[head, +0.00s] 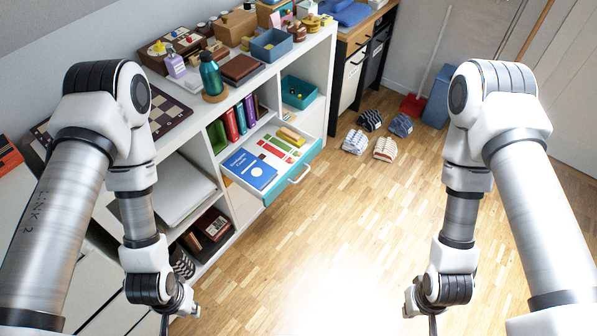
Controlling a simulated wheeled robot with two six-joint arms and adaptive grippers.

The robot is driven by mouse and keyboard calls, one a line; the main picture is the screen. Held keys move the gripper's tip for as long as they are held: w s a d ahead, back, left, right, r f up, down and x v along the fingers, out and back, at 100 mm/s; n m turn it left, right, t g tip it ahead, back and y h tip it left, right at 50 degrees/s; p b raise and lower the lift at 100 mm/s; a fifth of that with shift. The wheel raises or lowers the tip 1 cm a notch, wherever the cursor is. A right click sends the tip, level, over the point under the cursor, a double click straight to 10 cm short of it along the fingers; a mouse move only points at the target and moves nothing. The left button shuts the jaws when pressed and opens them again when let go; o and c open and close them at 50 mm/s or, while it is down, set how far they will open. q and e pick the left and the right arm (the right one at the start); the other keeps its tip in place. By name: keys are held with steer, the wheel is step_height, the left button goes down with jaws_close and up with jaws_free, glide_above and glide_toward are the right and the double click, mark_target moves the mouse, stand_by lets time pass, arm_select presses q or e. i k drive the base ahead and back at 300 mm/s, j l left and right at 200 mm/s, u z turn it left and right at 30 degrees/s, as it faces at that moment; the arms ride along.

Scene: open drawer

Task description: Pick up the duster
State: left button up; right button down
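A teal-fronted drawer (300,166) stands pulled out of the white shelf unit. At its back lies a small yellow block (291,136), which may be the duster; I cannot tell for sure. In front of it are several thin red and green items and a blue book (249,170). My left gripper (165,322) is at the bottom edge, left of and nearer than the drawer, mostly cut off. My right gripper (432,322) is at the bottom edge on the right, over the floor, also cut off. Neither is near the drawer's contents.
The shelf top holds a green bottle (211,74), a purple bottle (175,64), a blue box (271,45) and a chessboard (168,113). Slippers (385,148) lie on the wooden floor, which is otherwise clear in the middle.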

mark_target(285, 133)
steer(key=u, duration=2.95)
steer(key=z, duration=2.9)
steer(key=i+l+u, duration=0.2)
steer(key=i+l, duration=0.3)
steer(key=i+l+u, duration=0.2)
steer(key=i+l, duration=0.4)
steer(key=i+l+u, duration=0.15)
steer(key=i+l, duration=0.35)
steer(key=l, duration=0.2)
